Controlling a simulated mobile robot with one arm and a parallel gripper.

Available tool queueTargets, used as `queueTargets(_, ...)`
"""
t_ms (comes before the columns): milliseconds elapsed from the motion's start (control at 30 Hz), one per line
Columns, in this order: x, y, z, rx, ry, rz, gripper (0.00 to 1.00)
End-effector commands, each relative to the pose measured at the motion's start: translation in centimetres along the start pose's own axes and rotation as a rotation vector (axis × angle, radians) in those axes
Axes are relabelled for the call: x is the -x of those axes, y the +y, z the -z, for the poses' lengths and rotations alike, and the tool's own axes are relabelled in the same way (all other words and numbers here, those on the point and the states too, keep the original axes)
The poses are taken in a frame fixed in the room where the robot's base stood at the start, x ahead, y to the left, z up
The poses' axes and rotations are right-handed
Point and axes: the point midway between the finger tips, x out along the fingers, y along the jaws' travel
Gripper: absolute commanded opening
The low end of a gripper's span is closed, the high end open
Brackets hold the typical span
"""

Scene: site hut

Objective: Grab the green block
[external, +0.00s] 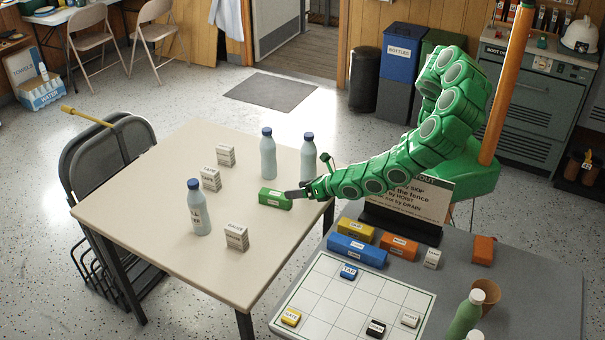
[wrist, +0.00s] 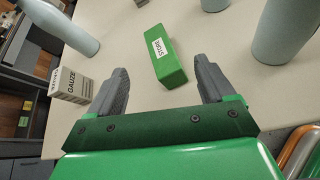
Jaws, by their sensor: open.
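The green block (external: 275,198) lies on the beige table (external: 150,190), near its right edge. In the wrist view the green block (wrist: 165,57) has a white label reading "STORE" and lies between and just beyond my two fingertips. My gripper (external: 299,193) reaches in from the right, with its tips close to the block's right end. In the wrist view my gripper (wrist: 161,78) is open, with one grey finger on each side and nothing held. I cannot tell whether a finger touches the block.
Blue-capped bottles (external: 268,155), (external: 308,158), (external: 199,210) and several small white boxes (external: 237,236) stand around the block. A gauze box (wrist: 70,85) is left of my gripper. A grey table (external: 540,290) at the right holds a white grid board (external: 335,308) and coloured blocks (external: 357,251).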

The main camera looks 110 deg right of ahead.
Motion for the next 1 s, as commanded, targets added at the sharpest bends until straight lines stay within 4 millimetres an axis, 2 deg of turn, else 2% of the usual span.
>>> queueTargets(167,-0.8,-0.6,1.5,0.002,0.0,0.002,0.82)
queueTargets(400,-2.7,-0.5,1.3,0.0,-0.002,0.003,0.82)
queueTargets(733,-3.8,-0.5,1.3,-0.001,-0.001,0.002,0.82)
queueTargets(1000,-6.3,-0.4,1.4,-0.003,0.001,0.002,0.82)
